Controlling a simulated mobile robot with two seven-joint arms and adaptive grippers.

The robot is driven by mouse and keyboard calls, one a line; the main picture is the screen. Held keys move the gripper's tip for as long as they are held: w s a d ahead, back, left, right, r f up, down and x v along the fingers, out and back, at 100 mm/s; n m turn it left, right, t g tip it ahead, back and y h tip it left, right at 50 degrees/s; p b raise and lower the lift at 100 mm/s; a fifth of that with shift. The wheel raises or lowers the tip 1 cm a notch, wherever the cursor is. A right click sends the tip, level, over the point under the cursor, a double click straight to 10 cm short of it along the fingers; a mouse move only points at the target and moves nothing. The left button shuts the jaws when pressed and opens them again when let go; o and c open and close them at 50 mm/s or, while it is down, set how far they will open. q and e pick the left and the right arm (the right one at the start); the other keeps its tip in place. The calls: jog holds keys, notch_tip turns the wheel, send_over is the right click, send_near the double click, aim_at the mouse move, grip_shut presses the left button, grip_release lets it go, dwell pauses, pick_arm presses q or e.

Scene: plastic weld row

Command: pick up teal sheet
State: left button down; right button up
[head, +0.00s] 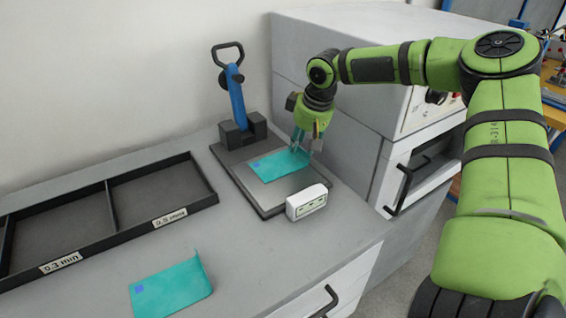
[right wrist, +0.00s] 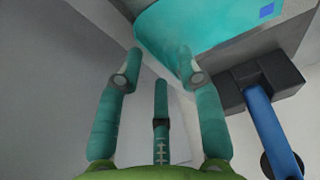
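A teal sheet (head: 279,166) with a small blue square lies on the dark plate at the base of a blue-handled lever. My right gripper (head: 304,140) is over the sheet's far right edge, fingers pointing down. In the right wrist view, the fingers (right wrist: 162,57) are spread apart, with the sheet (right wrist: 200,25) just beyond the tips; I cannot tell whether they touch it. A second teal sheet (head: 172,288), with one raised edge and a blue square, lies on the counter in front. My left gripper is not in view.
The blue lever (head: 236,100) stands behind the plate (head: 262,207). A white box (head: 306,201) sits at the plate's front right corner. A black divided tray (head: 109,222) with labels is at left. A large grey machine (head: 352,142) stands close on the right.

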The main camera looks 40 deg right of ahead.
jog(key=shift+x, duration=0.75)
jog(key=shift+w, duration=0.1)
grip_shut()
jog(key=shift+a+r, duration=0.1)
jog(key=shift+r, duration=0.05)
